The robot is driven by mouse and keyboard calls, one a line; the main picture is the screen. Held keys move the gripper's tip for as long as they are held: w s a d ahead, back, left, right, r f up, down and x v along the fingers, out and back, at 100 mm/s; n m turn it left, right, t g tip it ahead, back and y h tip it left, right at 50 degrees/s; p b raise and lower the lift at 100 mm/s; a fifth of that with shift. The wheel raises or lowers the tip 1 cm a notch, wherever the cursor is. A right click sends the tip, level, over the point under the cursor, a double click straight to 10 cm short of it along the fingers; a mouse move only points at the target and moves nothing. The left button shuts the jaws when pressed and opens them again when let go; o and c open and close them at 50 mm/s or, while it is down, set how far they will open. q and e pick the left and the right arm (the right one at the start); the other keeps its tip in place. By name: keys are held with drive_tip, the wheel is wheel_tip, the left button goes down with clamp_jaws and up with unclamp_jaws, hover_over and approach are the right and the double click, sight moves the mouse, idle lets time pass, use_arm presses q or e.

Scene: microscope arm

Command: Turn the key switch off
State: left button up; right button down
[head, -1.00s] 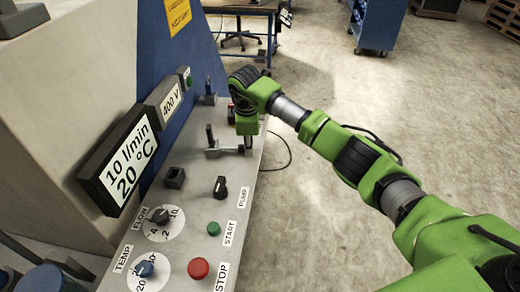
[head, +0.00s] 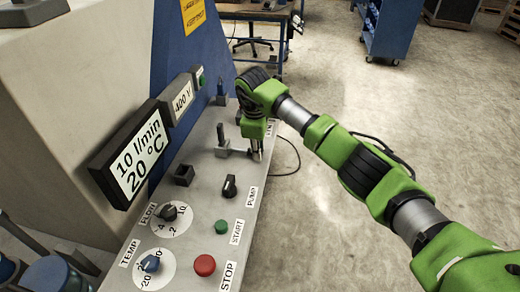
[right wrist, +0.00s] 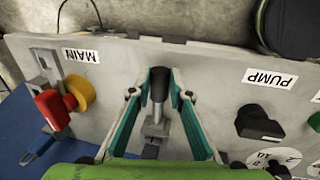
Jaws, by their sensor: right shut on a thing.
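A grey metal switch (head: 222,150) with a dark upright piece stands on the sloped control panel (head: 205,225). In the right wrist view, a lever with a black grip (right wrist: 158,84) and a grey shaft shows between the fingers. My right gripper (head: 257,153) reaches down at the right end of this switch. In the right wrist view, its teal-padded fingers (right wrist: 158,92) close in on the black grip from both sides. I see no separate key, so I cannot tell whether this lever is the key switch. My left gripper is not in view.
A black PUMP knob (head: 229,186), a green START button (head: 221,227) and a red STOP button (head: 205,265) sit nearer on the panel. A red and yellow MAIN switch (right wrist: 62,104) is beside the gripper. Open floor (head: 330,220) lies right of the panel.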

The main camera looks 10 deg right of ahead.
drive_tip(key=c, duration=1.9)
unclamp_jaws()
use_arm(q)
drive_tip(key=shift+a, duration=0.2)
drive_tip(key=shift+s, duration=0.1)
use_arm(e)
drive_tip(key=shift+r, duration=0.1)
drive_tip(key=r, duration=0.4)
drive_tip(key=s+r, duration=0.1)
drive_tip(key=r, duration=0.2)
drive_tip(key=s+a+r, duration=0.1)
drive_tip(key=r, duration=0.3)
drive_tip(key=shift+s+r, duration=0.15)
drive_tip(key=shift+r, duration=0.2)
